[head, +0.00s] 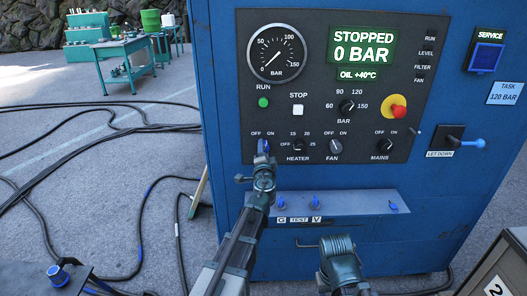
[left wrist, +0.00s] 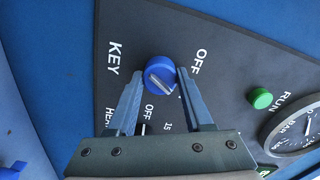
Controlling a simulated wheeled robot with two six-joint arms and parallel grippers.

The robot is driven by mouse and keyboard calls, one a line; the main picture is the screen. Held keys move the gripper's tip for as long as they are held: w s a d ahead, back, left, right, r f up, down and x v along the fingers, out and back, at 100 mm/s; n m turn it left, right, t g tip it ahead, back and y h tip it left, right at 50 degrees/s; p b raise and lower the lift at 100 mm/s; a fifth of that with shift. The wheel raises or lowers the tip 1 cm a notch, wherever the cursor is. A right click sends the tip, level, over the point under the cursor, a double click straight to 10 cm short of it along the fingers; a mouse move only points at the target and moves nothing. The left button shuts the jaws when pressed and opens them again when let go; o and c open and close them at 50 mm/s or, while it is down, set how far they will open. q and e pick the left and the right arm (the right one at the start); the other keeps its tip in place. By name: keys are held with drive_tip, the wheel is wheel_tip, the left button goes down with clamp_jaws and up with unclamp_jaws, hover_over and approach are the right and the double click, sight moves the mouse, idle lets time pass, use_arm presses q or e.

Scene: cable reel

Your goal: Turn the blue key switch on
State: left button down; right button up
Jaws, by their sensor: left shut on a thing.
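The blue key switch (left wrist: 159,70) is a round blue knob on the dark panel, beside the word KEY in the left wrist view. A pale slot on it runs diagonally. In the head view its blue top (head: 263,146) shows just below the OFF and ON marks. My left gripper (head: 263,160) reaches up to it from below. In the left wrist view its two fingers (left wrist: 158,88) stand one on each side of the knob, shut on it. The finger hides part of the ON side marking. My right gripper's fingers do not show.
The panel (head: 226,100) reads STOPPED, 0 BAR. Heater (head: 298,146), fan (head: 335,147) and mains (head: 387,146) knobs sit right of the key. A ledge (head: 350,203) with blue test valves juts out below. A let-down lever (head: 465,142) sticks out at right. Cables (head: 95,160) lie on the floor.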

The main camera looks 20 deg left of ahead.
use_arm(q)
drive_tip(key=shift+c, duration=1.5)
unclamp_jaws()
drive_tip(key=shift+s, duration=0.1)
